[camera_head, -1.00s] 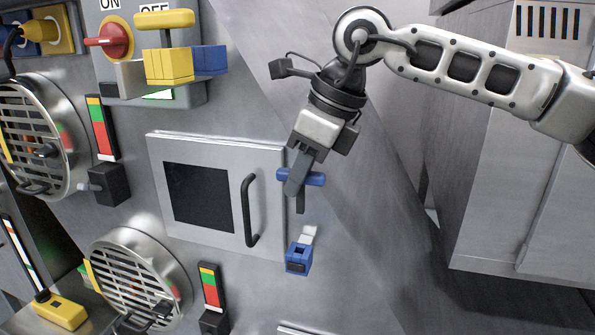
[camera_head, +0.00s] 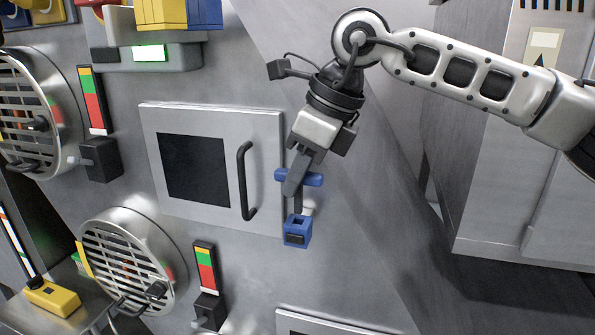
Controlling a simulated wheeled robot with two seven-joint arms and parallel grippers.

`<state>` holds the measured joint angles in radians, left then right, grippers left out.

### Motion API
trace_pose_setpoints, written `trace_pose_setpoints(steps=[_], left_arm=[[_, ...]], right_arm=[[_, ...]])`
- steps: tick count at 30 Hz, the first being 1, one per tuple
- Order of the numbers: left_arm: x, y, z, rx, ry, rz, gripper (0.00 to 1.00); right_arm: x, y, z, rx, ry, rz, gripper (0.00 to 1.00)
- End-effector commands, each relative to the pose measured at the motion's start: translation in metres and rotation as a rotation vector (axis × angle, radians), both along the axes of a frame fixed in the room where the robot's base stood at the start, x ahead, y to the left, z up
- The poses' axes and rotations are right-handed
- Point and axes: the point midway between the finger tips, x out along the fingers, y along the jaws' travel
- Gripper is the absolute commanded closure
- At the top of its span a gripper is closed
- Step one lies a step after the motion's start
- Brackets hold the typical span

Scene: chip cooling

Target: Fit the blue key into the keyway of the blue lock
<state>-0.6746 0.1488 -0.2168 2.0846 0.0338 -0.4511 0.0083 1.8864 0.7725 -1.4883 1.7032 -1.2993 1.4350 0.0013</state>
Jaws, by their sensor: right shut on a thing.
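The blue key (camera_head: 313,179) has a blue crossbar handle and a grey shaft pointing down. My right gripper (camera_head: 293,186) is shut on its handle. The blue lock (camera_head: 297,231) is a small blue block on the grey panel, with an opening in its top. The key's shaft hangs just above the lock, and its lower end is close to the lock's top opening. I cannot tell whether the tip is at or inside the keyway. My left gripper is not in view.
A panel door with a dark window (camera_head: 194,170) and a black handle (camera_head: 246,181) is just left of the key. Round grilles (camera_head: 125,262) and gauges are further left. A yellow and blue block pair (camera_head: 175,14) is at the upper left. The panel right of the lock is bare.

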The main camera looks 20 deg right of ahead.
Motion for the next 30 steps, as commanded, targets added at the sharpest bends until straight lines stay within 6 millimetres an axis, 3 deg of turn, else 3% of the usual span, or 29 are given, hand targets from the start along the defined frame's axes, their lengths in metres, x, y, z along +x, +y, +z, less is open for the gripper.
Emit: trace_pose_setpoints(steps=[30], left_arm=[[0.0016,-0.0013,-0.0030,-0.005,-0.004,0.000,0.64]], right_arm=[[0.0000,-0.0001,-0.0032,-0.001,0.000,0.000,1.00]])
